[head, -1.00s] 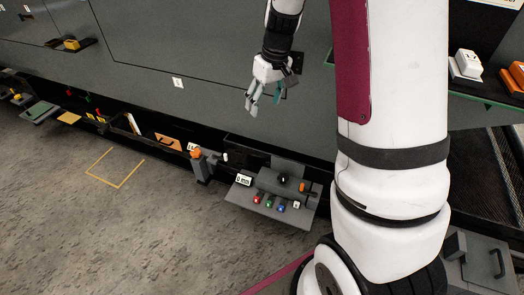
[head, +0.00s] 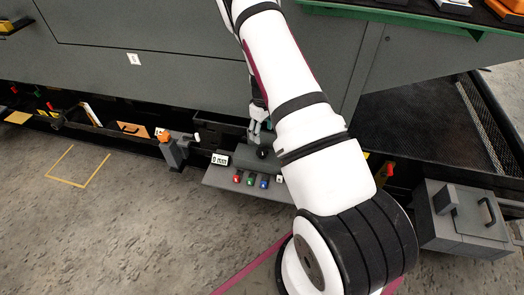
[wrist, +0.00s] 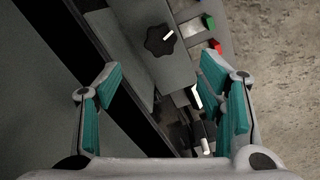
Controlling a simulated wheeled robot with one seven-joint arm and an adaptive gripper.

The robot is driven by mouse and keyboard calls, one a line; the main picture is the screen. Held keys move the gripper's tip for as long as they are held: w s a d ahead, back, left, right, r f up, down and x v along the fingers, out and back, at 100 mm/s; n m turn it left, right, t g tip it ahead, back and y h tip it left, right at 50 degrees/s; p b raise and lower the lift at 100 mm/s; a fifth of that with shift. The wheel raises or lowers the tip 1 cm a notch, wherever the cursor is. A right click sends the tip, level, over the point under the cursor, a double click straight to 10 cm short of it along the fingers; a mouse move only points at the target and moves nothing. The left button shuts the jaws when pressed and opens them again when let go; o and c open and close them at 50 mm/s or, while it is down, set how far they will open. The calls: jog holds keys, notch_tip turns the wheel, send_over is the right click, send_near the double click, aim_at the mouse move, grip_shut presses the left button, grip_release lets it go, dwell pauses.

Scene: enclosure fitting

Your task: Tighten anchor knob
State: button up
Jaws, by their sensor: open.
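A black lobed knob (wrist: 160,40) with a white pointer mark sits on a grey block in the wrist view, ahead of and between my fingers. In the head view the same dark knob (head: 263,153) shows on the low grey bench, just below my gripper (head: 255,133). In the wrist view my gripper (wrist: 165,95) is open, its teal finger pads wide apart with nothing between them. The knob is apart from the fingers. No label in view reads as an anchor knob, so I cannot tell whether this is the one.
The grey bench (head: 222,180) carries red (head: 237,179), green (head: 250,181) and blue (head: 264,183) buttons and a "0 mm" display (head: 220,159). An orange-topped post (head: 164,136) stands left. A grey box with a handle (head: 468,220) is at right. The floor in front is clear.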

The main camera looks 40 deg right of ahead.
aim_at(262, 150)
notch_tip(262, 150, down, 11)
jog(key=b, duration=0.3)
jog(key=c, duration=1.1)
